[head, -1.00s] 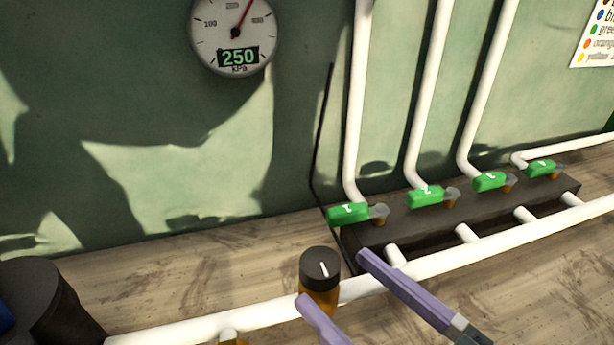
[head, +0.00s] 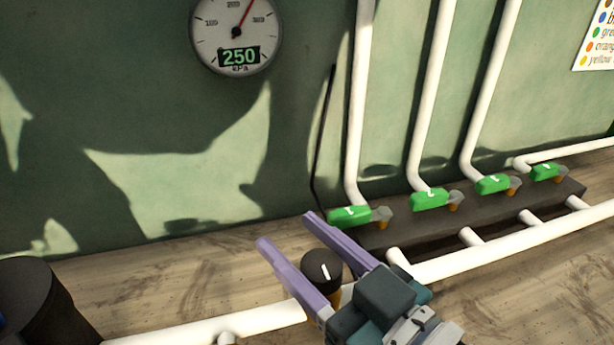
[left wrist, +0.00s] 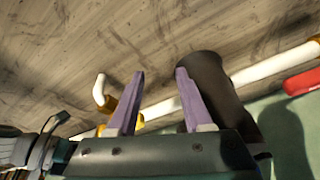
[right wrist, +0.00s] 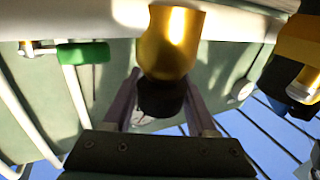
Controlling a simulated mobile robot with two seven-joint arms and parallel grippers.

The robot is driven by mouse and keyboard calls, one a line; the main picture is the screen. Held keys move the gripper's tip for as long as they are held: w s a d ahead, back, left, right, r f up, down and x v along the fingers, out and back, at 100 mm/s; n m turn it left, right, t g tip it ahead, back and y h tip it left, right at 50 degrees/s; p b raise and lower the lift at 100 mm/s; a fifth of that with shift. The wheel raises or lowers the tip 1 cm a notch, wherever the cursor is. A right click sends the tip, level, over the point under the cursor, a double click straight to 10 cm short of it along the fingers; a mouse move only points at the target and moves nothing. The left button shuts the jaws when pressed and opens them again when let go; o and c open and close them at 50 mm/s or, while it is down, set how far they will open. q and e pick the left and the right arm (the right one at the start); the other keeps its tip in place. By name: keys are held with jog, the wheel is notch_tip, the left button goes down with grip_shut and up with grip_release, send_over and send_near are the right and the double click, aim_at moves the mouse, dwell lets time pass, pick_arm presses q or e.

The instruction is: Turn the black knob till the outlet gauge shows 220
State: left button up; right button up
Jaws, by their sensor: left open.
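The round outlet gauge (head: 236,20) on the green wall shows 250 in green digits.
Several green valve handles (head: 349,217) line a dark block behind the knob. A white pipe (head: 250,319) runs across the front. A dark cylinder (head: 35,300) stands at lower left. The left wrist view also shows a red handle (left wrist: 302,82).

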pick_arm(q)
jog(key=shift+a, duration=0.1)
pick_arm(e)
grip_shut()
pick_arm(q)
jog(key=shift+r, duration=0.1)
pick_arm(e)
jog(key=shift+n+g+y, duration=0.3)
pick_arm(q)
jog(key=shift+r, duration=0.1)
jog(key=shift+f+b, duration=0.6)
jog(key=shift+f, duration=0.2)
pick_arm(e)
jog(key=n+g+y, duration=0.1)
jog(key=g, duration=0.1)
jog(key=n+g+y, duration=0.2)
jog(key=s+n+g+y, duration=0.1)
jog(key=n+g, duration=0.1)
jog(key=shift+a+f+g+y, duration=0.15)
jog(key=shift+a+g+y, duration=0.15)
jog(key=shift+a+g, duration=0.1)
pick_arm(q)
jog(key=shift+f+b, duration=0.5)
jog(key=shift+f, duration=0.05)
pick_arm(e)
jog(key=shift+s+n+g+y, duration=0.3)
jog(key=shift+n+g, duration=0.4)
jog(key=shift+g, duration=0.2)
